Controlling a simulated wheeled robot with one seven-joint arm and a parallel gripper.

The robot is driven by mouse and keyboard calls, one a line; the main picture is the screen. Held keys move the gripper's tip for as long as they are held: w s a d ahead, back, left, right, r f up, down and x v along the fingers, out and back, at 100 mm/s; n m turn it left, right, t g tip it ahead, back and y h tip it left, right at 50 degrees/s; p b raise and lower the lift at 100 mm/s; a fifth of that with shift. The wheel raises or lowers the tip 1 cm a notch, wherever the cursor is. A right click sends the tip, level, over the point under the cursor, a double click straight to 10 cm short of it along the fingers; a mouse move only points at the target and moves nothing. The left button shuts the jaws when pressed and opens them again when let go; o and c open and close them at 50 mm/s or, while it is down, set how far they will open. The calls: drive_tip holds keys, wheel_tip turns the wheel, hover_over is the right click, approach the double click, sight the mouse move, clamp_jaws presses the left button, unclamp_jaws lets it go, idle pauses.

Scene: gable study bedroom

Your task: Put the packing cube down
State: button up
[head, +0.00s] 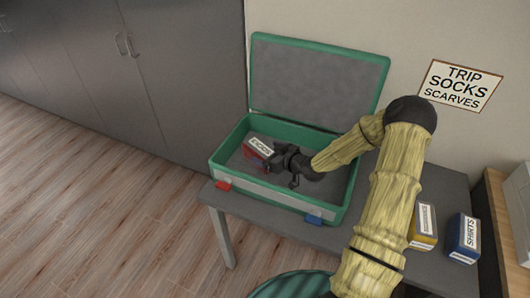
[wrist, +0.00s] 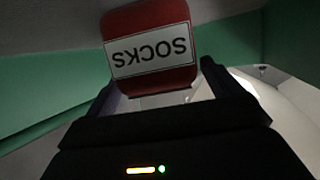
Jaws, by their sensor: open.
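My gripper (head: 271,163) is inside the suitcase, just right of the cube. It is open, and in the wrist view its two dark fingers (wrist: 160,88) are spread at the cube's near end. The gripper partly hides the cube in the head view, so its contact with the suitcase floor is hard to tell.
The suitcase lid (head: 318,82) stands open at the back. The suitcase sits on a grey table (head: 395,268). A yellow cube (head: 424,240) and a blue SHIRTS cube (head: 456,240) lie on the table at the right. A wall sign (head: 460,85) reads TRIP SOCKS SCARVES.

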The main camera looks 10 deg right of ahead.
drive_tip(key=v, duration=0.5)
drive_tip(key=shift+s+d+r, duration=0.15)
drive_tip(key=shift+s+d, duration=0.05)
drive_tip(key=shift+s, duration=0.1)
